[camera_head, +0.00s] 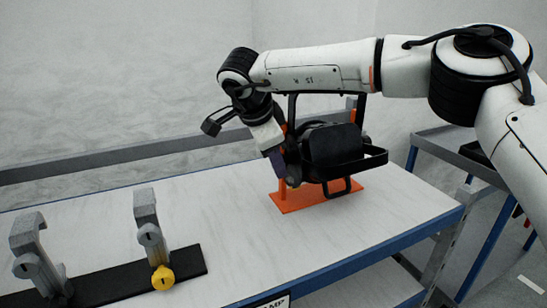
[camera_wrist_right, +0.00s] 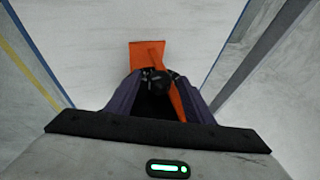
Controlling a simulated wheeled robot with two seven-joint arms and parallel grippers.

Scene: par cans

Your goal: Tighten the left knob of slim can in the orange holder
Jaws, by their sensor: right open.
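The slim can (camera_head: 335,146) is a black lamp body with a flat frame at its front. It hangs in the orange holder (camera_head: 322,198), which stands on the table and has orange uprights. My right gripper (camera_head: 284,172) is at the can's left side, pointing down. In the right wrist view, its dark purple fingers (camera_wrist_right: 160,80) are open, one on each side of a small dark round knob (camera_wrist_right: 156,84). An orange upright runs beside the knob there. Whether the fingers touch the knob cannot be told. My left gripper is not in view.
Grey clamps (camera_head: 148,228) stand on a black bar (camera_head: 188,264) at the table's front left, one with a yellow knob (camera_head: 163,278). The white table (camera_head: 225,215) is clear between them and the holder. A grey rail (camera_head: 110,155) runs behind.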

